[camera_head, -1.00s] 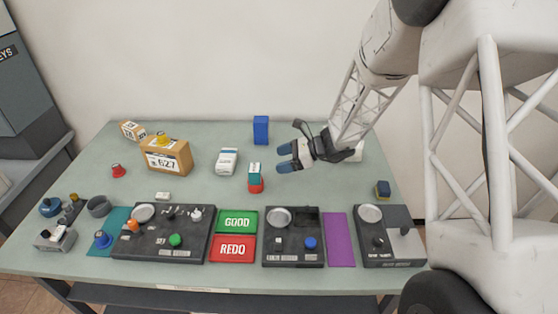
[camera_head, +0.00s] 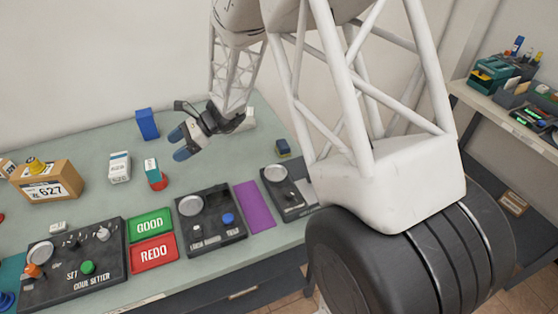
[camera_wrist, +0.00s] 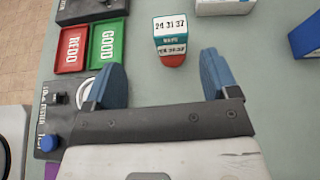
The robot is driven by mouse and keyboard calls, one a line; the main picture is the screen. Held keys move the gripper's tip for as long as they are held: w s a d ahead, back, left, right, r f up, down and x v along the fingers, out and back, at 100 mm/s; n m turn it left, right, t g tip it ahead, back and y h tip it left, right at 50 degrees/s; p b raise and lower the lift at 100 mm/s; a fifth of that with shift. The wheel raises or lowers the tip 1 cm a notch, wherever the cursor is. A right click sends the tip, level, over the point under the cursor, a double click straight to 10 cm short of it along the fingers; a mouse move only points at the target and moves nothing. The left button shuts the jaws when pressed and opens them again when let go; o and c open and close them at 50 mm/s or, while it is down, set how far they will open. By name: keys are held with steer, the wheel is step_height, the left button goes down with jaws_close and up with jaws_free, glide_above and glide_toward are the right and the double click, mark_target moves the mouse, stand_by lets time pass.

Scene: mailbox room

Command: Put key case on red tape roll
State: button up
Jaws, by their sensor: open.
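A small white and teal box with printed numbers (camera_head: 151,166), which looks like the key case, stands on the red tape roll (camera_head: 159,184) on the green table. In the wrist view the box (camera_wrist: 169,27) sits with the red roll (camera_wrist: 172,61) showing at its near edge. How the box is seated on the roll is not fully visible. My gripper (camera_head: 182,143) is open and empty, up and to the right of the box in the head view. In the wrist view its blue fingertips (camera_wrist: 161,78) are spread wide, apart from the box and roll.
A blue block (camera_head: 147,124) and a white labelled box (camera_head: 119,167) stand nearby. A green GOOD tray (camera_head: 150,224), a red REDO tray (camera_head: 154,253) and dark control panels (camera_head: 210,218) line the front. Bare table lies around the roll.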

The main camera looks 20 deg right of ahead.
steer(key=s+d+r+n+t+h, duration=0.1)
steer(key=s+d+r+n+h, duration=0.3)
steer(key=s, duration=0.8)
steer(key=s+d+r+n+t+h, duration=0.1)
steer(key=s+d+r+n+h, duration=0.4)
steer(key=s, duration=0.8)
steer(key=s+d+r+n+h, duration=0.4)
steer(key=s+d+r+n, duration=0.4)
steer(key=s, duration=0.4)
step_height(320, 180, up, 2)
steer(key=shift+s+d+t, duration=0.15)
steer(key=shift+d+t, duration=0.25)
steer(key=shift+d, duration=0.4)
